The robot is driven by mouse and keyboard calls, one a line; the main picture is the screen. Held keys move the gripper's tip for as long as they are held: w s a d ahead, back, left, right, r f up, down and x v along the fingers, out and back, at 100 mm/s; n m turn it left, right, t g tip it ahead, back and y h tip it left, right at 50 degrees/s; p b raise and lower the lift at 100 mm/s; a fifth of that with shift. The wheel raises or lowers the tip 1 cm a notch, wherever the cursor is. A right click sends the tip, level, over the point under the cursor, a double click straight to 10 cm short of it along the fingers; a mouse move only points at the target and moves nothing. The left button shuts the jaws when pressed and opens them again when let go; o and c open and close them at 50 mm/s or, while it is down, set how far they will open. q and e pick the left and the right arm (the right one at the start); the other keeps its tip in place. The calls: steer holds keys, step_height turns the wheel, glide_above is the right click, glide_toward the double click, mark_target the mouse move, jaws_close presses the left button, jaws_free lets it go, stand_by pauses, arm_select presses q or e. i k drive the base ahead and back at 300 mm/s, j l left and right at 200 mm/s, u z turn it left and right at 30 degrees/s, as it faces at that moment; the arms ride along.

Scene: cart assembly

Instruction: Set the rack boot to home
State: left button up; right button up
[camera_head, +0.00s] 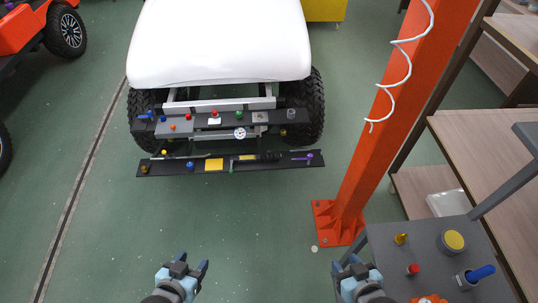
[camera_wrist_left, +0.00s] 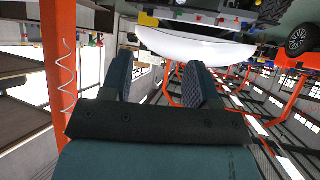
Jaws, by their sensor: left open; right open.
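The cart (camera_head: 220,45) has a white body and black tyres and stands at the top middle of the head view. A grey panel (camera_head: 185,127) with several small coloured parts is at its front. A separate black bar (camera_head: 150,169) lies in front of that with more small parts on it. A dark, ribbed-looking piece (camera_head: 266,156) on this bar may be the rack boot; it is too small to be sure. My left gripper (camera_head: 188,267) is open and empty, well short of the bar. My right gripper (camera_head: 350,264) is open, left of the grey control stand. The left wrist view shows the open left fingers (camera_wrist_left: 162,82).
An orange post (camera_head: 385,110) with a coiled white cable stands on the right. The grey control stand (camera_head: 385,250) has knobs and a blue-handled lever. Wooden shelves (camera_head: 480,150) are behind it. The green floor between my grippers and the bar is clear.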

mark_target(271, 156)
steer(key=i+j, duration=0.25)
steer(key=i, duration=0.2)
steer(key=i+j, duration=0.2)
steer(key=i, duration=0.2)
steer(key=i+j, duration=0.25)
steer(key=i, duration=0.2)
steer(key=u, duration=0.05)
